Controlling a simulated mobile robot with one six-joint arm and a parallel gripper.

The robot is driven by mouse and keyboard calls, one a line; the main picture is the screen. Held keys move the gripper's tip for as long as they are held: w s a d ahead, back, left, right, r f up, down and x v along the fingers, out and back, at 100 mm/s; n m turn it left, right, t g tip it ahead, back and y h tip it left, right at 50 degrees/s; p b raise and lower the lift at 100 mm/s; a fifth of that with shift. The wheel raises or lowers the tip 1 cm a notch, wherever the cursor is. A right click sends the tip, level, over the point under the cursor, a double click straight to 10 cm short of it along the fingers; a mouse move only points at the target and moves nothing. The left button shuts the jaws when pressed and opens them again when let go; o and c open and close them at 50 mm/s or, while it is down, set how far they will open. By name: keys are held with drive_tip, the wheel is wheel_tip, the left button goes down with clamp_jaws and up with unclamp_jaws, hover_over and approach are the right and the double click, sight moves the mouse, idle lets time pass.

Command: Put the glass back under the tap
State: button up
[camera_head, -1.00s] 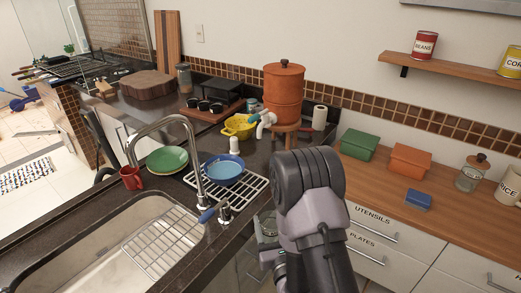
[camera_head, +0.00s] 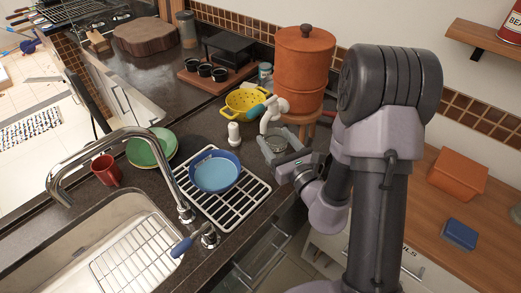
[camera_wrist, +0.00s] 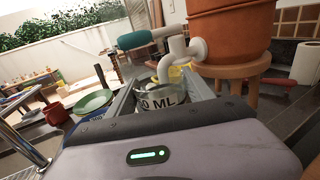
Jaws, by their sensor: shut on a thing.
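My gripper (camera_head: 284,150) is shut on a clear glass (camera_head: 276,144) with dark "ML" lettering. The glass shows upright between the fingers in the wrist view (camera_wrist: 163,97). The white tap (camera_head: 275,108) with a teal handle sits on the orange clay water filter (camera_head: 303,62). In the wrist view the tap's spout (camera_wrist: 178,73) hangs right above and behind the glass rim. I cannot tell whether the glass is directly under the spout. The fingers hide part of the glass sides, and my gripper body hides its base in the wrist view.
The filter stands on a wooden stool (camera_head: 305,118). A yellow colander (camera_head: 246,101) and a white bottle (camera_head: 234,134) stand left of the glass. A blue bowl (camera_head: 215,172) sits on the rack (camera_head: 243,203) by the sink.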

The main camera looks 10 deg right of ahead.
wheel_tip(320, 180, down, 8)
drive_tip(key=b, duration=0.3)
drive_tip(key=shift+d+r, duration=0.1)
drive_tip(key=shift+r, duration=0.05)
drive_tip(key=shift+w, duration=0.3)
drive_tip(key=x, duration=0.5)
drive_tip(key=f+x, duration=0.1)
drive_tip(key=x, duration=0.1)
drive_tip(key=shift+w+f+b, duration=0.15)
drive_tip(key=shift+w+b, duration=0.15)
drive_tip(key=shift+b, duration=0.05)
drive_tip(key=shift+f, duration=0.2)
drive_tip(key=o, duration=1.7)
